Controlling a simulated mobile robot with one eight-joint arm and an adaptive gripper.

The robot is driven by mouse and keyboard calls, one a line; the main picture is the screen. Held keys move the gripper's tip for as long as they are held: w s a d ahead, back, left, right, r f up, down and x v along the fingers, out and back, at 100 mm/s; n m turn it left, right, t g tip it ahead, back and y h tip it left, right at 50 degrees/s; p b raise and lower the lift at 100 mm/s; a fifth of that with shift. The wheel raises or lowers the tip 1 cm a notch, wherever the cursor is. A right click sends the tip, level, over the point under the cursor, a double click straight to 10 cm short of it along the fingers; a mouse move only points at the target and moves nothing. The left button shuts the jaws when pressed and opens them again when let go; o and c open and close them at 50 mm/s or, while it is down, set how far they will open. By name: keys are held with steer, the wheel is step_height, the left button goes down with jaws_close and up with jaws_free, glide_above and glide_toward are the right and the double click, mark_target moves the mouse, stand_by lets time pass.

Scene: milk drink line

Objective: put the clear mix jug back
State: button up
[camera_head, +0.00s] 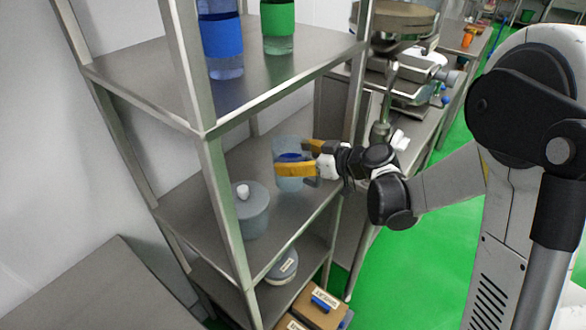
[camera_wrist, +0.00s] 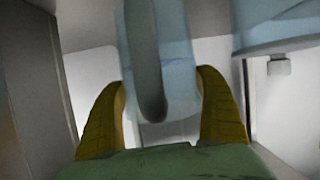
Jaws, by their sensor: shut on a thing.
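The clear mix jug (camera_head: 289,182) is a pale, see-through bluish jug with a blue patch near its upper part. It is upright at the middle shelf (camera_head: 190,208) of a metal rack; I cannot tell if its base touches the shelf. My gripper (camera_head: 300,158) has yellow fingers shut on the jug, one on each side. In the wrist view the jug (camera_wrist: 175,60) and its handle stand between the two yellow fingers (camera_wrist: 165,110). The fingers hide part of the jug's body.
A grey-blue lidded pot (camera_head: 252,212) with a white knob stands left of the jug on the same shelf. Blue-banded (camera_head: 221,40) and green-banded (camera_head: 278,22) containers stand on the shelf above. A rack post (camera_head: 228,220) is in front. Boxes (camera_head: 318,308) lie below.

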steer(key=shift+f+b, duration=0.45)
steer(key=shift+f, duration=0.95)
steer(key=shift+f, duration=0.1)
steer(key=o, duration=1.3)
steer(key=shift+c, duration=0.2)
steer(key=s+d+r+m+h+p, duration=0.1)
steer(key=s+d+r+m+h, duration=0.2)
steer(key=s+d, duration=0.3)
steer(key=s+d+r+m+g+h+p, duration=0.1)
steer(key=s+d+r+m+h, duration=0.2)
steer(key=s, duration=0.9)
steer(key=s+d+r+m+h+p, duration=0.1)
steer(key=s+d+r+m+h, duration=0.2)
steer(key=s+d, duration=0.6)
steer(key=shift+r+m+h, duration=0.3)
steer(key=shift+m+h, duration=0.5)
steer(key=shift+m, duration=0.1)
steer(key=shift+s, duration=0.1)
